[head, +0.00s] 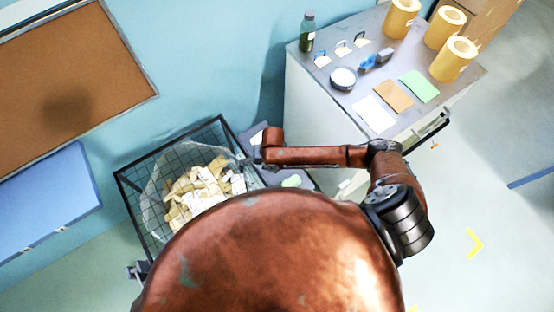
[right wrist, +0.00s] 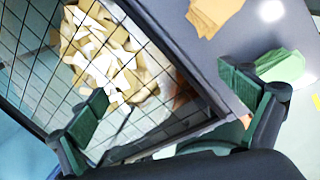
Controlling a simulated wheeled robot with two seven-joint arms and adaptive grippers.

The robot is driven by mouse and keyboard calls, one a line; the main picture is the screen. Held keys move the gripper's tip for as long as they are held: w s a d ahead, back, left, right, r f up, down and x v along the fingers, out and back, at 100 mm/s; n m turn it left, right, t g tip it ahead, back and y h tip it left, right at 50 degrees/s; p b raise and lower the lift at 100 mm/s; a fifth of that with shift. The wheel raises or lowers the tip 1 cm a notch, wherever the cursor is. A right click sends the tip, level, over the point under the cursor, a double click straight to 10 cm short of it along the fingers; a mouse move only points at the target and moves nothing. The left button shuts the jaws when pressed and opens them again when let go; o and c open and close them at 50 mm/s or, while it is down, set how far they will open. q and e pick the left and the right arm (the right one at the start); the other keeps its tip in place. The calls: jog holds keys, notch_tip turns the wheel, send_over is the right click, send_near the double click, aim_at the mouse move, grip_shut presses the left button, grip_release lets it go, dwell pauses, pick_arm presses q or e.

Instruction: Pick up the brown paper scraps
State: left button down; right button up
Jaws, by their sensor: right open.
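A small stack of brown paper scraps (right wrist: 212,14) lies on a grey surface (right wrist: 203,48) beside the wire basket, at the top of the right wrist view. In the head view my right arm seems to hide this stack. My left gripper is out of view.
The wire basket (head: 131,199) has a clear liner and holds many tan and white scraps (head: 203,188). A cabinet (head: 345,106) at the upper right carries yellow rolls (head: 455,60), a green bottle (head: 307,32) and flat sheets (head: 393,95). The floor at right is clear.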

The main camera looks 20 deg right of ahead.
jog(key=w+d+n, duration=0.1)
jog(key=d+n, duration=0.1)
jog(key=d, duration=0.1)
jog(key=w+d+r+n+h, duration=0.1)
jog(key=d+n, duration=0.1)
jog(key=d, duration=0.2)
jog(key=w+d+n+g+h, duration=0.1)
jog(key=d+n, duration=0.1)
jog(key=d, duration=0.1)
jog(key=shift+w+d+r, duration=0.2)
jog(key=shift+w+r, duration=0.1)
jog(key=shift+d+f+n+h, duration=0.1)
jog(key=shift+d+n+h, duration=0.2)
jog(key=shift+f, duration=0.9)
jog(key=f, duration=0.3)
jog(key=f+p, duration=0.1)
jog(key=f, duration=0.1)
jog(key=shift+s+a+f, duration=0.2)
jog(key=shift+a+f, duration=0.15)
jog(key=c, duration=1.2)
jog(key=shift+r, duration=0.1)
